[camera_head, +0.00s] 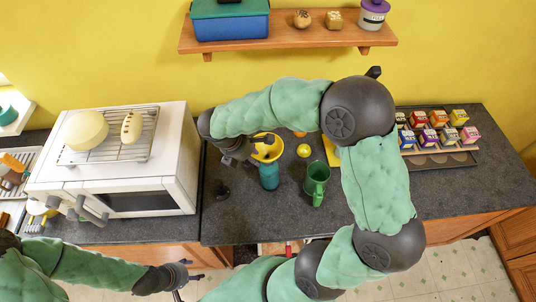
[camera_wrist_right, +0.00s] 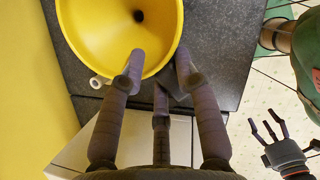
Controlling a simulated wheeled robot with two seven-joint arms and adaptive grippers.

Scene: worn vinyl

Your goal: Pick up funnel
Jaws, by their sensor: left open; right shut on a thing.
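The yellow funnel (camera_head: 275,154) is on or just above the dark counter, right of the white oven. In the right wrist view the funnel (camera_wrist_right: 95,30) shows its wide mouth and dark centre hole. My right gripper (camera_head: 252,148) reaches in from the right and is shut on the funnel's rim; its fingertips (camera_wrist_right: 158,68) overlap the rim nearest the wrist. I cannot tell whether the funnel is clear of the counter. My left gripper (camera_head: 186,278) is open and empty, low in front of the counter; it also shows in the right wrist view (camera_wrist_right: 266,130).
A teal bottle (camera_head: 269,177), a green mug (camera_head: 316,181) and a yellow lemon-like ball (camera_head: 304,150) stand close to the funnel. The white oven (camera_head: 178,133) is left. A tray (camera_head: 455,158) of small boxes is right. A wooden shelf (camera_head: 290,42) hangs above.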

